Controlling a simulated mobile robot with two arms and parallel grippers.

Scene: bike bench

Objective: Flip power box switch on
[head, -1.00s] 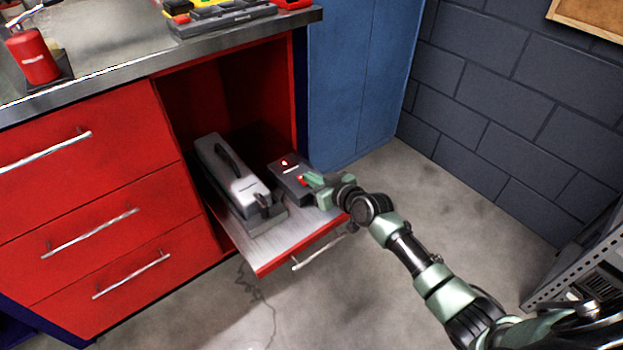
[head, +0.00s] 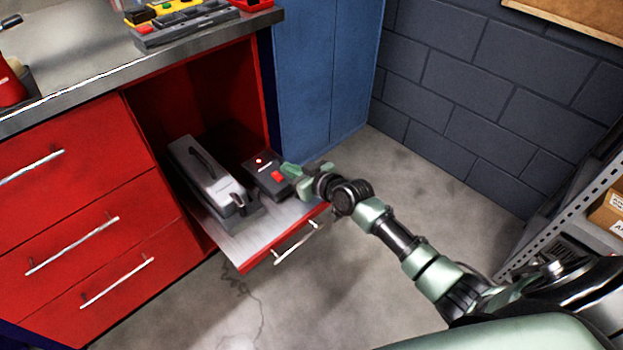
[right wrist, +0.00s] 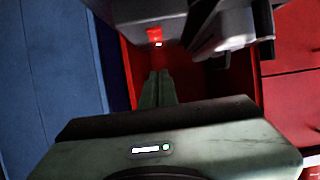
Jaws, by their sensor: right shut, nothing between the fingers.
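The power box (head: 262,178) is a dark grey block on the pulled-out shelf of the red cabinet. A small red light (head: 258,161) glows on its top, and a red switch (head: 278,177) sits near its front right. Whether the switch is tilted on or off is too small to tell. My right gripper (head: 288,170) is at the box's right edge, just beside the switch; contact cannot be told. In the right wrist view its fingers (right wrist: 158,88) are together and empty, pointing toward the box with its red glow (right wrist: 154,35). My left gripper is not in view.
The shelf (head: 240,248) has a red front and metal handle (head: 297,243). The cabinet's side wall and a blue cabinet (head: 325,80) stand behind. Floor in front is clear.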

